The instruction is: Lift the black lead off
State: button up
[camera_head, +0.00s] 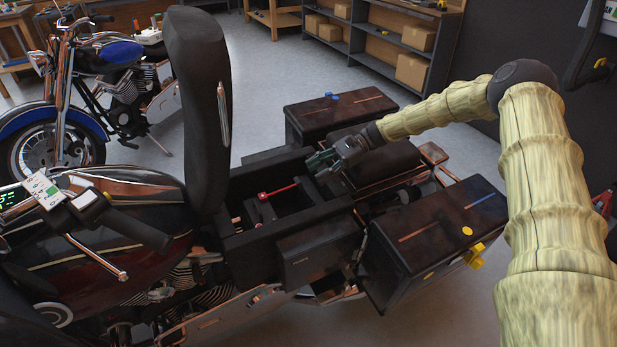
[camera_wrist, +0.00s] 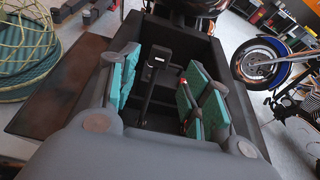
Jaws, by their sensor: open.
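My gripper (camera_head: 325,163) is open and empty, above the rear edge of the open bay (camera_head: 236,243) under the motorcycle's raised seat. In the wrist view, its teal-padded fingers (camera_wrist: 160,88) stand apart on either side of the bay's inside. Between them, deeper down, is a dark block with a black strip running from it, which looks like the black lead (camera_wrist: 154,64); the fingers do not visibly touch it. In the head view, a red lead (camera_head: 278,191) crosses the bay, with dark parts below it. The black lead is hard to tell apart there.
The raised black seat (camera_head: 200,100) stands upright at the bay's front. Two dark side cases, a far one (camera_head: 310,118) and a near one (camera_head: 420,240), flank the rear. A blue motorcycle (camera_head: 110,75) stands at the back left. Shelves with boxes (camera_head: 410,69) line the back.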

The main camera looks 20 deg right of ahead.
jog(key=v, duration=0.6)
jog(key=shift+d, duration=0.3)
